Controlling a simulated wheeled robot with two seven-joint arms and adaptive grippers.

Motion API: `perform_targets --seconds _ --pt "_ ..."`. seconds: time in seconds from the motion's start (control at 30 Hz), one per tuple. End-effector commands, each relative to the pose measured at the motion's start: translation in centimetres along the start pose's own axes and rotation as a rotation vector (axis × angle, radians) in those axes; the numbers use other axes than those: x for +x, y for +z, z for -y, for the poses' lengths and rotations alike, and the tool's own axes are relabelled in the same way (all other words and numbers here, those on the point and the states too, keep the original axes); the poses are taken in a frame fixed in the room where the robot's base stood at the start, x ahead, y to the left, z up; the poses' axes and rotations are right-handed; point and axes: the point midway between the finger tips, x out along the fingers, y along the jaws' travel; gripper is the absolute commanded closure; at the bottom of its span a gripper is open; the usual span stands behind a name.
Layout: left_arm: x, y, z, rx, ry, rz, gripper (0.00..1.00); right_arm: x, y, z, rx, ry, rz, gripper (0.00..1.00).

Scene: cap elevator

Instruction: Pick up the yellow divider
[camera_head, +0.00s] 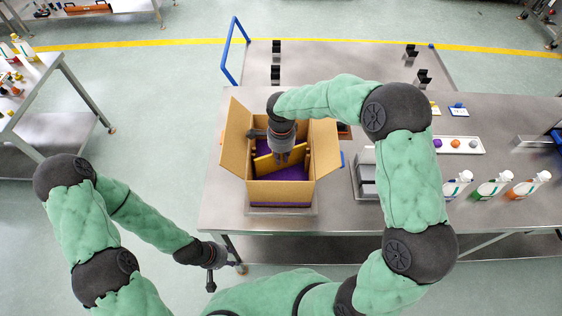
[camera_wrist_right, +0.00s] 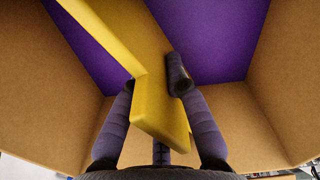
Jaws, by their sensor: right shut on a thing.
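The yellow divider (camera_head: 265,165) stands inside an open cardboard box (camera_head: 278,190) on the metal table. In the right wrist view the divider (camera_wrist_right: 158,100) runs between the two fingers of my right gripper (camera_wrist_right: 160,100). My right gripper (camera_head: 283,157) reaches down into the box and is shut on the divider. The box has a purple bottom (camera_wrist_right: 205,40). My left gripper (camera_head: 212,272) hangs low in front of the table, away from the box; its fingers are too small to read.
A metal holder (camera_head: 365,172) stands right of the box. Several bottles (camera_head: 490,188) and a white tray with small balls (camera_head: 460,145) are on the table's right. A blue handle (camera_head: 232,50) rises at the back left. The box flaps stand open.

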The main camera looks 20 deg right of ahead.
Motion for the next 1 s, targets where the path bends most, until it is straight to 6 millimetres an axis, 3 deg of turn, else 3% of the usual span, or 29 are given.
perform_targets --seconds 0.27,0.47,1.0 --pt "0.0 0.0 0.0 0.000 0.000 0.000 0.60 -0.2 0.0 0.0 0.000 -0.001 0.000 1.00" --pt "-0.1 0.0 0.0 0.000 0.000 0.000 0.60 -1.5 0.0 0.1 0.001 -0.003 -0.001 1.00" --pt "-0.7 0.0 -0.2 0.000 0.000 0.000 0.60 -10.9 0.0 0.1 0.000 -0.004 0.000 1.00"
